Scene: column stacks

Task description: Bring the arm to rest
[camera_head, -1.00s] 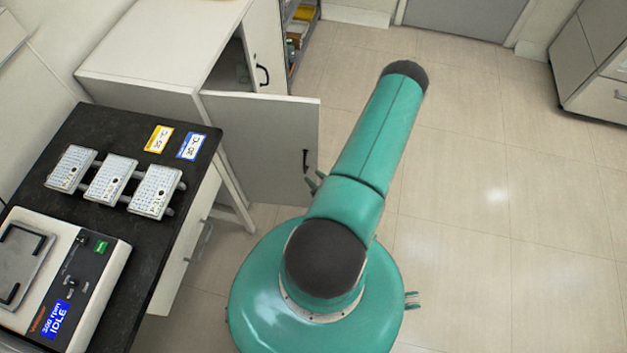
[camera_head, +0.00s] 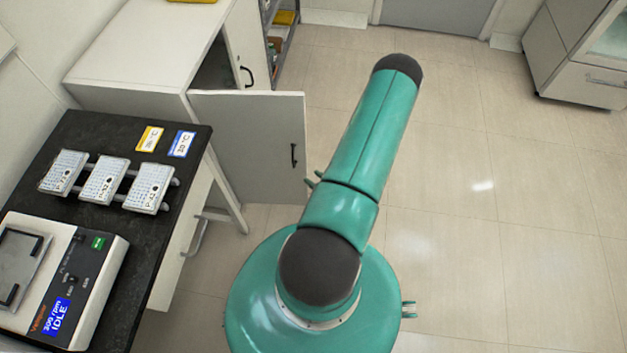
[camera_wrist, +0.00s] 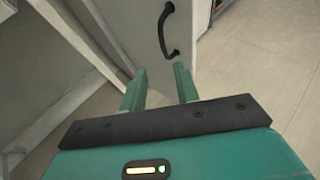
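My arm, green with dark joints, stands over my round green base in the head view and is bent, with its upper link reaching away up the picture. My gripper (camera_wrist: 160,86) shows in the wrist view with its two green fingers apart and nothing between them. Beyond the fingertips is a pale cabinet door with a dark handle (camera_wrist: 166,32). In the head view the gripper is mostly hidden behind the arm.
An open cabinet door (camera_head: 250,150) stands just left of my arm. A black bench (camera_head: 190,205) holds several white plates (camera_head: 103,180) and a shaker (camera_head: 85,290) reading IDLE. A grey-white cabinet (camera_head: 585,60) stands far right. The tiled floor at right is clear.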

